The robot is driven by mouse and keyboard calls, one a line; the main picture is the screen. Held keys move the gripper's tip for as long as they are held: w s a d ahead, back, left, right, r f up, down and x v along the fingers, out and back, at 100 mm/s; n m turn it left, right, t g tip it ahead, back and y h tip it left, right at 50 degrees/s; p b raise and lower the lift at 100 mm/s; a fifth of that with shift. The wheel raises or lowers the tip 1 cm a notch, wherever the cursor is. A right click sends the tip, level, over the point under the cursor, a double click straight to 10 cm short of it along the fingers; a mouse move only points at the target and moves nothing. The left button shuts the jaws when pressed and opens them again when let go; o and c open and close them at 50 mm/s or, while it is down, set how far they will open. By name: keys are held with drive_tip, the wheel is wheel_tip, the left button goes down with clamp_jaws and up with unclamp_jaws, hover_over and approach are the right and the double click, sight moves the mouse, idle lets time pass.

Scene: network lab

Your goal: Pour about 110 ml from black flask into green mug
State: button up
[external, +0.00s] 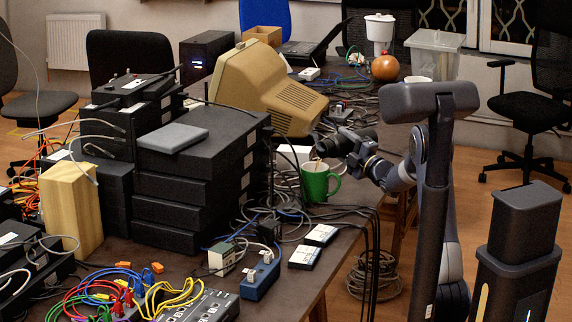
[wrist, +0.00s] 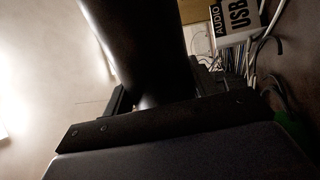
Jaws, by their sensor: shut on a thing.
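The green mug (external: 316,184) stands upright near the table's right edge, its handle to the right. A dim green patch at the right edge of the wrist view (wrist: 291,126) appears to be the mug. My gripper (external: 352,146) is shut on the black flask (external: 328,147), which is tilted with its mouth end down to the left, above the mug. A thin brownish streak shows between the flask and the mug opening. In the wrist view the flask (wrist: 140,45) is a large dark cylinder between my fingers. The liquid level inside the mug is hidden.
A white box (external: 293,155) stands just behind the mug. A beige monitor (external: 265,88) and stacked black devices (external: 200,175) stand to the left. Loose cables and small white-topped boxes (external: 320,235) lie in front of the mug. Cables hang over the table's right edge.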

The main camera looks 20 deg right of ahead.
drive_tip(key=shift+b, duration=0.4)
idle(0.6)
drive_tip(key=shift+r, duration=0.15)
drive_tip(key=shift+r+p, duration=0.4)
drive_tip(key=shift+p, duration=0.85)
drive_tip(key=shift+m+p, duration=0.8)
drive_tip(key=shift+p, duration=0.15)
drive_tip(key=shift+w+d+f+m+h, duration=0.15)
drive_tip(key=shift+d+f+m+h, duration=0.15)
drive_tip(key=shift+f+m, duration=0.35)
drive_tip(key=shift+d+f+m+h+p, duration=0.15)
drive_tip(key=shift+f+m+h+p, duration=0.3)
drive_tip(key=shift+p, duration=0.35)
drive_tip(key=shift+m, duration=0.5)
drive_tip(key=shift+r, duration=0.15)
